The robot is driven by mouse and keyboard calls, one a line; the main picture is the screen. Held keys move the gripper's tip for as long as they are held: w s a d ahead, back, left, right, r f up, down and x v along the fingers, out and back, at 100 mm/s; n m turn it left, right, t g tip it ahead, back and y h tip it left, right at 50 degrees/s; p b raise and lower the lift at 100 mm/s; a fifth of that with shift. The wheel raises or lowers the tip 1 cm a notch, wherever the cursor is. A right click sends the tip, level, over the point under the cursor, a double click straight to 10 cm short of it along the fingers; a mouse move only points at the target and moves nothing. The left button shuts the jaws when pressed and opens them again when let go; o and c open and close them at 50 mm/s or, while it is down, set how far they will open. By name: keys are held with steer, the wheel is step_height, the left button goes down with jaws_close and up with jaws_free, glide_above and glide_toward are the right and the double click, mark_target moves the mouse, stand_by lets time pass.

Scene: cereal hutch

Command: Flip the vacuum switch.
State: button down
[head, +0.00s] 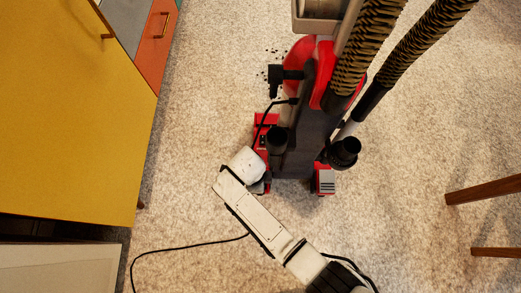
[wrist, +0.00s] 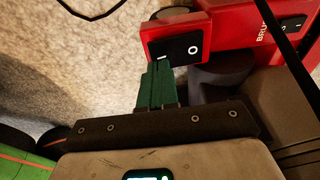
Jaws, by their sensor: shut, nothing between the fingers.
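The vacuum (head: 308,150), red and dark grey with ribbed hoses, stands upright on the carpet in the head view. In the wrist view, a black rocker switch marked I and O (wrist: 180,47) sits on a red block of its base. A second black rocker (wrist: 291,27) shows on the red housing at the right edge. My gripper (wrist: 158,66) has its green fingers together and empty. Their tips are at the lower left edge of the switch block, just below the I mark; I cannot tell whether they touch. In the head view my arm hides the fingers.
A yellow cabinet (head: 70,110) stands at the left, with an orange drawer (head: 158,32) behind it. Wooden legs (head: 485,190) reach in at the right. A thin black cord (head: 180,245) lies on the carpet. Dark crumbs (head: 275,52) lie beside the vacuum.

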steer(key=shift+f+b, duration=0.6)
steer(key=shift+f, duration=0.25)
stand_by(0.7)
steer(key=shift+r, duration=0.1)
step_height(320, 180, up, 7)
steer(key=p, duration=0.7)
stand_by(0.9)
